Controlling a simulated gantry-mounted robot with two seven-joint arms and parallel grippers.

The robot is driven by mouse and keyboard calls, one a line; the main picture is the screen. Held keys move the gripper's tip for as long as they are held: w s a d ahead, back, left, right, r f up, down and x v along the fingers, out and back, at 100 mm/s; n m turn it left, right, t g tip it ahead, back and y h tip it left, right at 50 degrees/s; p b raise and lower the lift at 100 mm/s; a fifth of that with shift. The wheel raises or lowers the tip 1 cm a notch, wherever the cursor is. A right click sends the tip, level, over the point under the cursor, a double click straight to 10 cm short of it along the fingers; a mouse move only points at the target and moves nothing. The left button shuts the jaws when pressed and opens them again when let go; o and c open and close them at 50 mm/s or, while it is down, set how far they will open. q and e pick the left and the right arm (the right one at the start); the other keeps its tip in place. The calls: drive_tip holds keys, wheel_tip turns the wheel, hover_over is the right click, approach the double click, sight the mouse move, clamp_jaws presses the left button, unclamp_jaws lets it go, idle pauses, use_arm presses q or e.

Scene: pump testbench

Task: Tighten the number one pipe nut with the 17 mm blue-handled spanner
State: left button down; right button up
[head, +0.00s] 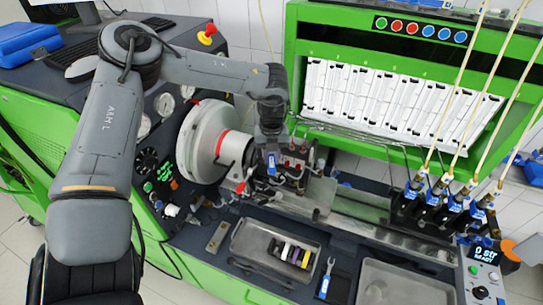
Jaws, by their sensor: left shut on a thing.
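My left gripper (270,147) points down over the pump and fittings beside the large grey flywheel. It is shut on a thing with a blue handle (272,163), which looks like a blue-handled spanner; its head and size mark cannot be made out. A second blue-handled spanner (326,279) lies on the bench front, its open jaw towards the back. The pump (294,168) has several small red parts around it. The number one pipe nut cannot be told apart among these small fittings. My right gripper is not in view.
A grey tray (240,235) holds several dark, yellow and pale parts. An empty tray (410,285) is at the front right. Black injector holders with pale hoses (462,205) stand at the right. The grey flywheel (205,145) is close to my left gripper.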

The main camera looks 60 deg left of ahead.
use_arm(q)
drive_tip(key=shift+w+a, duration=0.15)
drive_tip(key=shift+a, duration=0.05)
drive_tip(key=shift+w+a+b, duration=0.25)
drive_tip(key=shift+a+b, duration=0.25)
drive_tip(key=shift+a, duration=0.1)
idle(0.7)
idle(0.3)
idle(0.4)
idle(0.5)
drive_tip(key=shift+s, duration=0.1)
